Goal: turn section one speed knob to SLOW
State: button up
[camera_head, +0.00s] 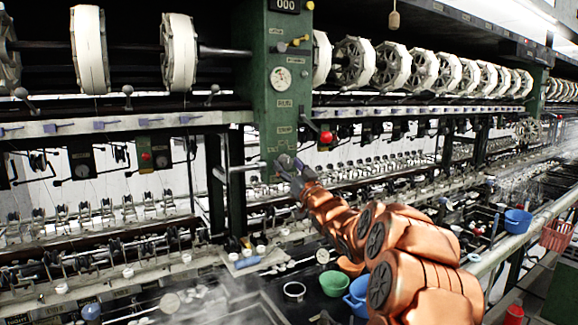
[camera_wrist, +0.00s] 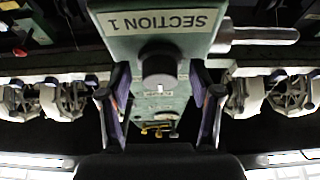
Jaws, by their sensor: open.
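The green section column (camera_head: 262,110) stands at the centre in the head view. In the wrist view, which is upside down, its "SECTION 1" plate (camera_wrist: 157,22) shows. A dark round speed knob (camera_wrist: 158,66) with a small pale mark on its rim sits beside that plate, with a small label that I cannot read. My gripper (camera_head: 288,164) is at the column's lower front in the head view and hides the knob there. In the wrist view my gripper (camera_wrist: 160,78) is open, with one finger on each side of the knob and visible gaps between.
White reels (camera_head: 390,67) line the upper rack. A red ball-ended knob (camera_head: 326,138) juts right of the column. A grey horizontal handle (camera_wrist: 262,35) sticks out near the plate. Below are a green bowl (camera_head: 333,283), a blue bowl (camera_head: 357,296) and steaming basins.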

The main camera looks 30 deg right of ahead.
jog(key=c, duration=1)
jog(key=n+y+b, duration=0.1)
jog(key=n, duration=0.1)
jog(key=n+y+b, duration=0.1)
jog(key=n, duration=0.2)
jog(key=shift+d+y, duration=0.2)
jog(key=shift+y, duration=0.2)
jog(key=n+y, duration=0.1)
jog(key=n, duration=0.1)
jog(key=n+g+y, duration=0.1)
jog(key=n, duration=0.2)
jog(key=n+g+y+b, duration=0.1)
jog(key=n, duration=0.1)
jog(key=shift+s+r, duration=0.1)
jog(key=shift+r, duration=0.15)
jog(key=shift+n, duration=0.5)
jog(key=o, duration=1)
jog(key=shift+f, duration=0.1)
